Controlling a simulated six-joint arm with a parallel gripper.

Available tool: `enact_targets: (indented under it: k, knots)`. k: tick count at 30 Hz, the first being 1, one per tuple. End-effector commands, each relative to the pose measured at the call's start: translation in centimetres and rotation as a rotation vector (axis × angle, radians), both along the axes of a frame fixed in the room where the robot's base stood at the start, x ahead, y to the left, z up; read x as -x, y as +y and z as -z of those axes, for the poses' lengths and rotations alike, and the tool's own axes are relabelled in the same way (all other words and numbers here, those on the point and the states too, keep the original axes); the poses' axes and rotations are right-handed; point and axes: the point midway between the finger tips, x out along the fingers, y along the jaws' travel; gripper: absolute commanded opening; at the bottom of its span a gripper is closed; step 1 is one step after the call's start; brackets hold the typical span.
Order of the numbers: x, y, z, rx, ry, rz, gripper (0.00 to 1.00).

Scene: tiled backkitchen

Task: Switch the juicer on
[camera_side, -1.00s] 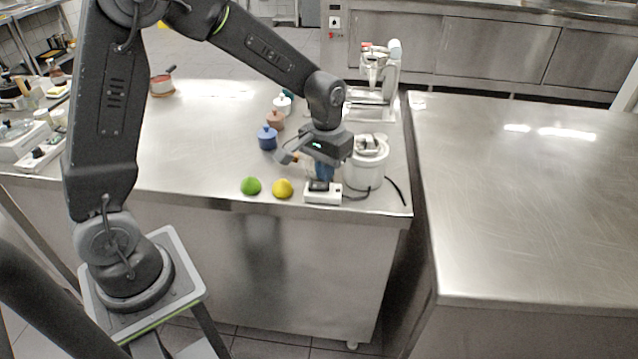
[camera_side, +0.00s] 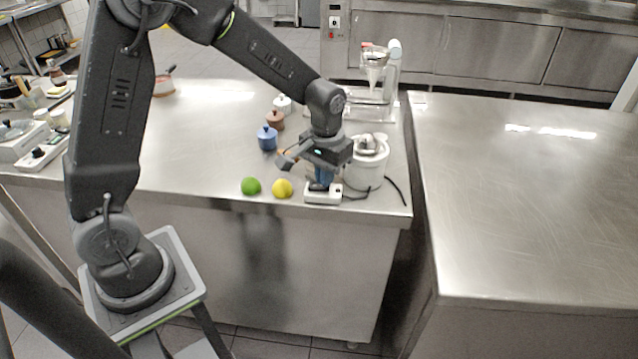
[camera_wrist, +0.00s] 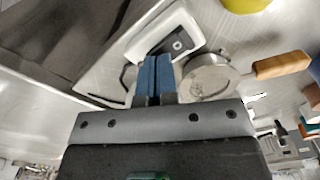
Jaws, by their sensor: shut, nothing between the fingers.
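The juicer (camera_side: 364,172) is a white round body with a metal-looking top, upright near the front right corner of the steel table. A white box with a dark switch area (camera_side: 322,198) lies to its left, with a dark cord beside it. The box also shows in the wrist view (camera_wrist: 140,47), with a dark patch on its face. My gripper (camera_side: 320,183) points down over the box, its blue fingers shut and empty. In the wrist view the fingertips (camera_wrist: 157,60) overlap the box's near edge. I cannot tell whether they touch it.
A lime (camera_side: 251,186) and a lemon (camera_side: 282,188) sit left of the box. Blue (camera_side: 267,139), brown (camera_side: 275,121) and white (camera_side: 282,104) lidded pots stand behind. The table's front edge is near.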

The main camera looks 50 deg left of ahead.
Motion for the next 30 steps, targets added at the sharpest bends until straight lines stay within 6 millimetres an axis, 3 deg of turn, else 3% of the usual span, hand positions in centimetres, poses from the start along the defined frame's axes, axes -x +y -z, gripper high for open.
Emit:
enact_targets:
  k: [14, 30]
  knots:
    - [0.0, 0.0, 0.3, 0.0, 0.0, 0.0, 0.0]
    - [0.0, 0.0, -3.7, -0.001, -0.003, 0.0, 0.0]
